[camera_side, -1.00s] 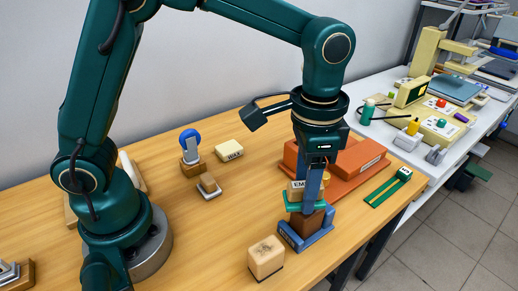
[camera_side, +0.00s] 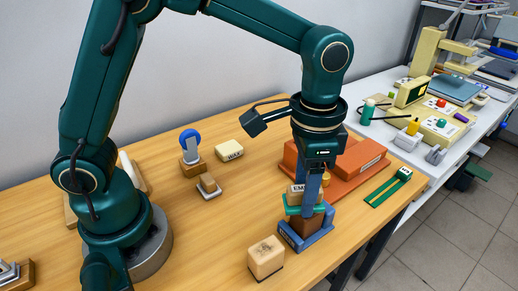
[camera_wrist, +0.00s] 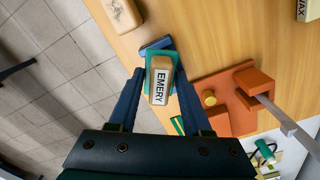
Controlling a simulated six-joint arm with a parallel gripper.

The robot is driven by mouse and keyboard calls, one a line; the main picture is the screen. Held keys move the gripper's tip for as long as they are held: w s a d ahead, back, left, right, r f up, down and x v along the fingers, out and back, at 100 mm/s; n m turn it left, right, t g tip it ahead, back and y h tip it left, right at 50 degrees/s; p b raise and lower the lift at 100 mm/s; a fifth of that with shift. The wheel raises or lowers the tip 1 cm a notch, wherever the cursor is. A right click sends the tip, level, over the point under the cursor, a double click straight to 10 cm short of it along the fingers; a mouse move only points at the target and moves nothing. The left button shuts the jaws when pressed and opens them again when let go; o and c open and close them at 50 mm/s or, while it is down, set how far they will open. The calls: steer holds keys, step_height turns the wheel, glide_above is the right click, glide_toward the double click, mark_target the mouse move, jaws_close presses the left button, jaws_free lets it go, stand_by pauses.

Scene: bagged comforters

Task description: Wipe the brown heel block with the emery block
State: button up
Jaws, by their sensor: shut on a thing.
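The emery block (camera_side: 297,199), a tan block labelled EMERY with a green underside, is between the fingers of my gripper (camera_side: 312,200). In the wrist view the emery block (camera_wrist: 160,88) shows label up, with the blue fingers of my gripper (camera_wrist: 158,97) on either side. The brown heel block (camera_side: 308,227) sits in a blue holder (camera_side: 322,236) on the table, directly below the emery block. The green underside appears to be at the heel block's top; I cannot tell if they touch. In the wrist view the emery block hides the heel block.
A tan stamped block (camera_side: 266,257) stands in front left of the holder. An orange fixture (camera_side: 352,170) is close behind. A WAX block (camera_side: 229,150), a blue-topped tool (camera_side: 190,145) and a small brown block (camera_side: 208,186) are left. A green strip (camera_side: 388,188) lies right.

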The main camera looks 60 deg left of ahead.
steer(key=shift+f, duration=0.8)
steer(key=shift+w, duration=1.55)
steer(key=shift+s, duration=1.5)
steer(key=shift+w+f, duration=0.1)
steer(key=shift+w, duration=1.6)
jaws_close()
steer(key=shift+s, duration=0.1)
steer(key=shift+s, duration=1.65)
